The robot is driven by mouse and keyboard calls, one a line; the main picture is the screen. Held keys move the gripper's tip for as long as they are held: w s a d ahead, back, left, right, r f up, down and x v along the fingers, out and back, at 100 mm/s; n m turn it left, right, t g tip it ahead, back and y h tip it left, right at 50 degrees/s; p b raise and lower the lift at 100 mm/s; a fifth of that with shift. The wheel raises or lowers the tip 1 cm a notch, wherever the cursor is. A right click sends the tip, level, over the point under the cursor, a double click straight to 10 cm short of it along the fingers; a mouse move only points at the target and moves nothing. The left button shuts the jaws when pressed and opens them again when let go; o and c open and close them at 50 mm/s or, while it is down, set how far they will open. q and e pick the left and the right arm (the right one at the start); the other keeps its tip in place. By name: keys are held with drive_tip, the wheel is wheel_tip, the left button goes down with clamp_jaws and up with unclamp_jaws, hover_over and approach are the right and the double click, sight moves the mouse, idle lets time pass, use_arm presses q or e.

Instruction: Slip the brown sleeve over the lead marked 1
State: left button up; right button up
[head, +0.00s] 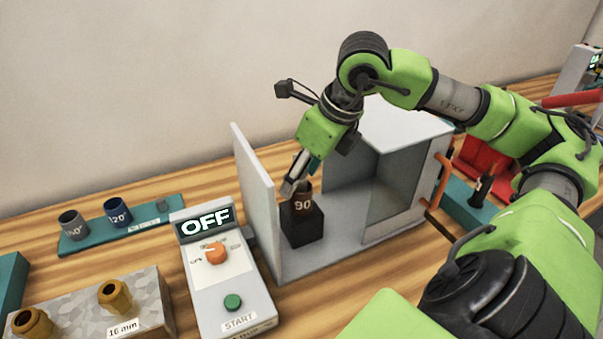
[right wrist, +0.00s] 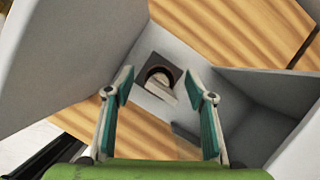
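The brown sleeve marked 90 (head: 303,203) stands upright on a black block (head: 302,226) inside a grey cabinet with its panel open. In the right wrist view the sleeve (right wrist: 160,70) shows from above as a dark ring on the block. My right gripper (head: 294,187) reaches down into the cabinet at the sleeve's top. The right wrist view shows its two fingers (right wrist: 160,82) wide apart, with the sleeve between and beyond them. I cannot tell whether they touch it. My left gripper is not in view. I cannot make out a lead marked 1.
The cabinet (head: 345,250) has a side panel (head: 257,200) at left. A control box (head: 232,290) reading OFF stands in front. A teal rack (head: 150,224) holds a grey and a blue sleeve. A block labelled 16 mm (head: 150,300) holds brass-coloured pieces. Red and teal fixtures stand at right.

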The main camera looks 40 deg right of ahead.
drive_tip(key=shift+r, duration=0.1)
drive_tip(key=v, duration=1.1)
drive_tip(key=shift+s+r, duration=0.2)
drive_tip(key=shift+r, duration=0.15)
drive_tip(key=shift+d, duration=0.1)
